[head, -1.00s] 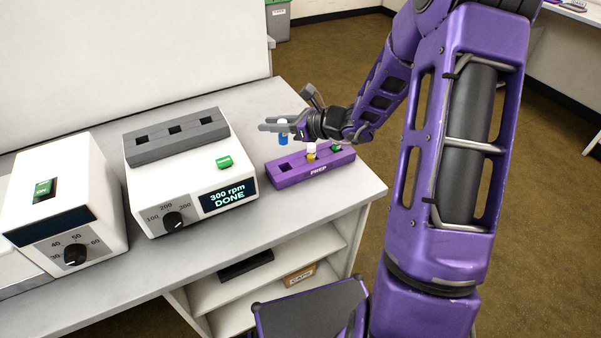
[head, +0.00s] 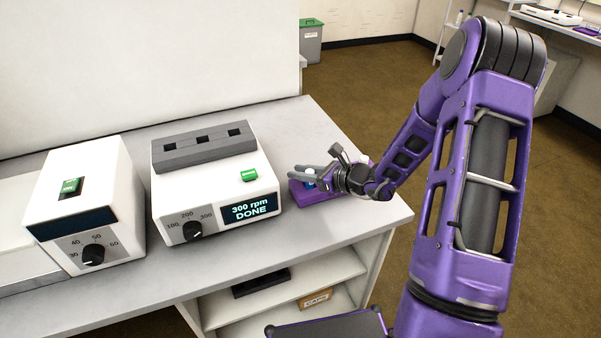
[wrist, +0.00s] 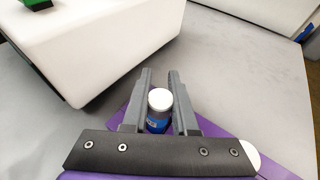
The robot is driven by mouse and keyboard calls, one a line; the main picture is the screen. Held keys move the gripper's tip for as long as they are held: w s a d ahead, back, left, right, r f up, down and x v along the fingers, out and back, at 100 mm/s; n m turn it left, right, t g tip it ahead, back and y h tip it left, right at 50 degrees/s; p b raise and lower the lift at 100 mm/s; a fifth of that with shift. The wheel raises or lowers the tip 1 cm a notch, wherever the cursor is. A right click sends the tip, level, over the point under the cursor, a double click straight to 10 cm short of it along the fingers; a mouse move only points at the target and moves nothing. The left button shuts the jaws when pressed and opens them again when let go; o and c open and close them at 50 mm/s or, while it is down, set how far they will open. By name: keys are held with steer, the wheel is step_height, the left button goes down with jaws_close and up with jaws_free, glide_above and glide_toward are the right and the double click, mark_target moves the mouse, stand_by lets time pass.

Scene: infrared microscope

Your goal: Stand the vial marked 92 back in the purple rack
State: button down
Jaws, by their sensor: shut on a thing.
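The vial (head: 310,182), blue with a white cap, is between my gripper's fingers (head: 308,172). In the wrist view the vial (wrist: 158,122) stands about upright, with the fingers (wrist: 160,88) closed on either side. Its number cannot be read. The purple rack (head: 299,194) lies under my gripper, which hides most of it. The vial is low over the rack's left end; whether its base is inside the hole is hidden. Purple parts of the rack (wrist: 214,128) show beside the fingers in the wrist view.
Another white cap (head: 364,159) shows just behind my gripper; it also shows in the wrist view (wrist: 251,155). The white shaker (head: 180,205), reading "300 rpm DONE", stands close left of the rack. Further left is a white heater-like box (head: 75,190). Bench in front is clear.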

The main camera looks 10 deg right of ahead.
steer(key=shift+f, duration=0.15)
steer(key=c, duration=0.7)
jaws_free()
steer(key=shift+r, duration=0.2)
steer(key=p+v, duration=0.1)
steer(key=v, duration=1.1)
steer(key=shift+p, duration=0.3)
steer(key=shift+d+f, duration=0.1)
